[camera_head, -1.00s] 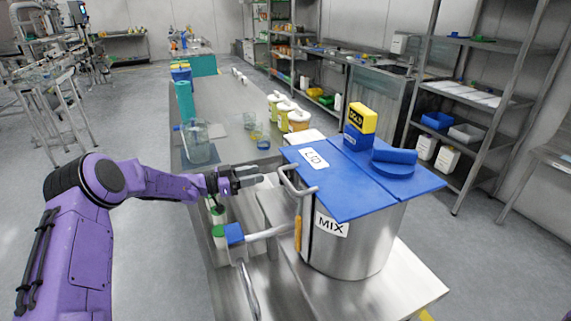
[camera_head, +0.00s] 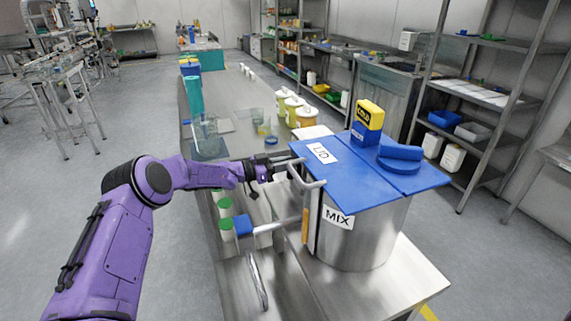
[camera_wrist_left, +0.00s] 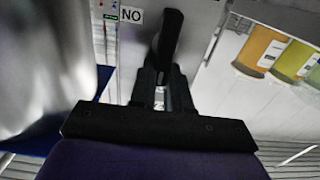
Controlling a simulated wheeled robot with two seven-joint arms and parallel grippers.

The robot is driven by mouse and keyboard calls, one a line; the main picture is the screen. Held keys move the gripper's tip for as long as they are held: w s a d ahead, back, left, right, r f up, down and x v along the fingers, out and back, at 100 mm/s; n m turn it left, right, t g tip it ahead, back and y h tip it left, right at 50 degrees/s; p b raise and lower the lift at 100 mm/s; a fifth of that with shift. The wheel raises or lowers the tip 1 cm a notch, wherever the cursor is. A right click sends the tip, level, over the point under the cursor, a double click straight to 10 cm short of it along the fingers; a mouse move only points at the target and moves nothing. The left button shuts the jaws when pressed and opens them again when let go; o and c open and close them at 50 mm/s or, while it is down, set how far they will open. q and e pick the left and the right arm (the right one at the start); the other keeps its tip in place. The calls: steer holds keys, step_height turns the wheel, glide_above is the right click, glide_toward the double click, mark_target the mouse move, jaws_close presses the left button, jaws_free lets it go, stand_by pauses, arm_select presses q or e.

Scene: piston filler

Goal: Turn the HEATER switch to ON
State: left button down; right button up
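The steel tank (camera_head: 357,240), labelled MIX, stands to the right of my left gripper under a blue lid (camera_head: 360,175). My left gripper (camera_head: 272,166) reaches toward the tank's far left side, close to the lid handle, in the head view. In the left wrist view, the dark fingers of my left gripper (camera_wrist_left: 162,85) point at a pale panel. A white label (camera_wrist_left: 131,15) on it reads ON upside down. A thick black piece (camera_wrist_left: 171,38) rises at the fingertips; I cannot tell whether it is the switch or part of a finger. No HEATER lettering is readable. My right gripper is out of view.
Green-capped containers (camera_head: 226,207), glassware and yellow tubs (camera_head: 304,117) stand nearby.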

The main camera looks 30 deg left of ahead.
mark_target(299, 173)
arm_select(q)
steer(key=f+m+b, duration=0.1)
steer(key=m+b, duration=0.4)
steer(key=b, duration=0.1)
steer(key=s+d+f+m+b, duration=0.1)
steer(key=m+b, duration=0.4)
steer(key=b, duration=0.1)
steer(key=d+f+m+b, duration=0.1)
steer(key=m+b, duration=0.5)
steer(key=shift+s+b, duration=0.35)
steer(key=shift+s, duration=0.05)
steer(key=shift+m+b, duration=1)
steer(key=shift+b, duration=0.15)
steer(key=shift+r, duration=0.1)
steer(key=c, duration=1.1)
jaws_free()
